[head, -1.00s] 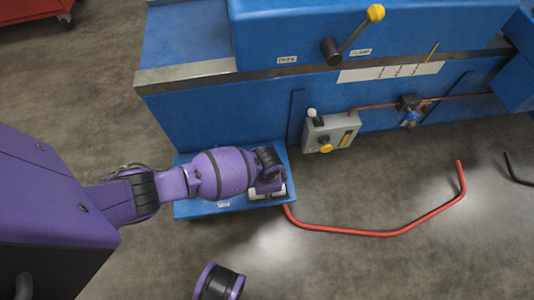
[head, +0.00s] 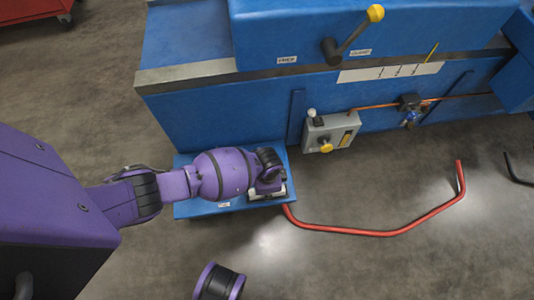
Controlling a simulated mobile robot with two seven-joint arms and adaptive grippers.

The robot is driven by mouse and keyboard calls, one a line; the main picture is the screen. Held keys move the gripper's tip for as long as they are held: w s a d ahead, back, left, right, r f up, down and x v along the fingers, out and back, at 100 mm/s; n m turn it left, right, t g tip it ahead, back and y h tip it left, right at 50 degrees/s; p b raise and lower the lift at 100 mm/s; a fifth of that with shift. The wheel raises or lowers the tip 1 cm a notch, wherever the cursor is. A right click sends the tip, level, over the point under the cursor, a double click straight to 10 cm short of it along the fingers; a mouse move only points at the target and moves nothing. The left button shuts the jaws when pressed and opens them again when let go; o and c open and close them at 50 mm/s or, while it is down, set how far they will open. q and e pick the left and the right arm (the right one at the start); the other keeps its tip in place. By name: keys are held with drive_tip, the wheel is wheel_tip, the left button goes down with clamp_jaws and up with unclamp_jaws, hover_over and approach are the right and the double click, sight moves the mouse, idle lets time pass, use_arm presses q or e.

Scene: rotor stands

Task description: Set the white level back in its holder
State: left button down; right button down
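My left arm reaches in from the left, and my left gripper (head: 268,190) points down over the right end of a low blue box (head: 200,208). A small pale whitish part (head: 283,192) shows at the gripper's lower edge. I cannot tell whether it is the white level, part of its holder or part of the gripper. The wrist hides what lies under it, and the fingers cannot be made out. I cannot clearly identify the white level or its holder elsewhere. My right gripper is not in view.
A large blue machine (head: 215,120) stands behind, with a yellow-knobbed lever (head: 352,35) and a white marked strip (head: 391,71). A grey control box (head: 332,132) sits at its front. The floor at lower right is clear.

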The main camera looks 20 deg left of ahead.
use_arm(q)
drive_tip(key=shift+f, duration=0.15)
drive_tip(key=c, duration=1.3)
unclamp_jaws()
drive_tip(key=shift+c, duration=0.2)
